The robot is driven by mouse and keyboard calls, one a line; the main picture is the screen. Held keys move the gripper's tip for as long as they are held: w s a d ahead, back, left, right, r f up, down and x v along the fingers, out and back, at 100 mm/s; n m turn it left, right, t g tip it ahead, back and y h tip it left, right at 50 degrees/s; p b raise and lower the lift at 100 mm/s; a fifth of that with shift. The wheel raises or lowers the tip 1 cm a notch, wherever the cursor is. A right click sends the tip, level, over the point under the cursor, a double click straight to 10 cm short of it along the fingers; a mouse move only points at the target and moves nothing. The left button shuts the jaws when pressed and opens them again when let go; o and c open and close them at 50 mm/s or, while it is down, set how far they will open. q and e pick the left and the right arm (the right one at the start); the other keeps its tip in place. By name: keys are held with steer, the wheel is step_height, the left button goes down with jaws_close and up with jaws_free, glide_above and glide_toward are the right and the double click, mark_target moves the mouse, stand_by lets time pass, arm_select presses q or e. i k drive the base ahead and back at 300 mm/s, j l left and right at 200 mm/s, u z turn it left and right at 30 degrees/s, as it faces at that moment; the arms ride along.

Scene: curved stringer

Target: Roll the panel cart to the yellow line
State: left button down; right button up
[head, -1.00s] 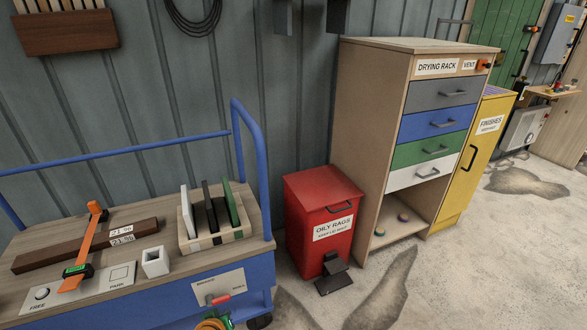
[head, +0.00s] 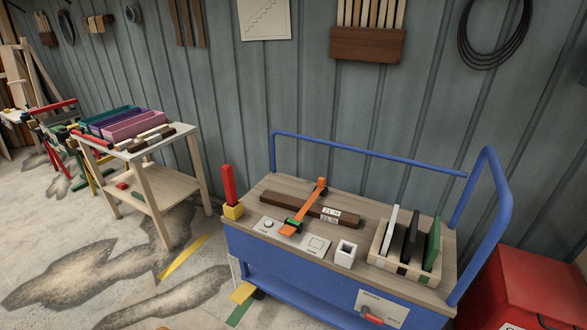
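The panel cart (head: 245,203) is blue with a wooden top and blue tube rails, and stands against the grey wall at the centre right. Its push handle (head: 490,215) rises at the right end. On its top are a dark wood bar with an orange clamp (head: 313,201), a white square cup (head: 345,254) and a rack of upright panels (head: 410,243). A yellow line (head: 184,258) is on the floor to the left of the cart, apart from it. Neither of my grippers shows.
A wooden table (head: 142,150) with coloured bins stands left of the cart. A red bin (head: 508,285) stands by the cart's right end. A yellow block with a red post (head: 231,190) is at the cart's left corner. Open stained floor (head: 85,260) lies at the left front.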

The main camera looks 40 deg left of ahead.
mark_target(328, 270)
steer(key=u, duration=1.2)
